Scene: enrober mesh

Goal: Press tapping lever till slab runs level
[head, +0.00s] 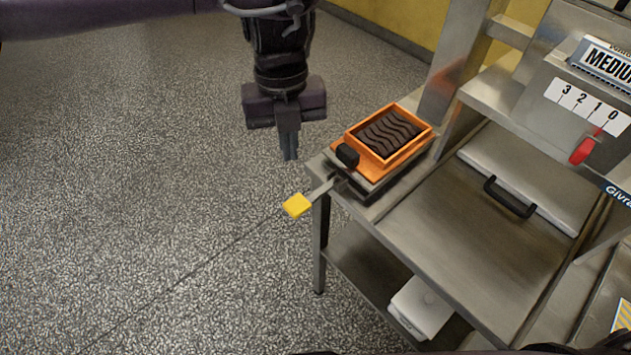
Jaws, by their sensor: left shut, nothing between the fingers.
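The tapping lever (297,205) has a yellow paddle on a metal stem and sticks out from the front left corner of the steel bench. An orange tray (408,147) sits on a dark-edged platform at that corner. A dark brown slab (391,132) with a wavy top lies in the tray; I cannot tell whether its surface is level. My left gripper (290,155) points down, shut and empty, above and behind the lever paddle and left of the tray, apart from both. My right gripper is not in view.
A red pointer (583,150) hangs by a 3-2-1-0 scale (587,103) under a "MEDIUM" sign. A white container (421,308) stands on the lower shelf. The floor left is clear.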

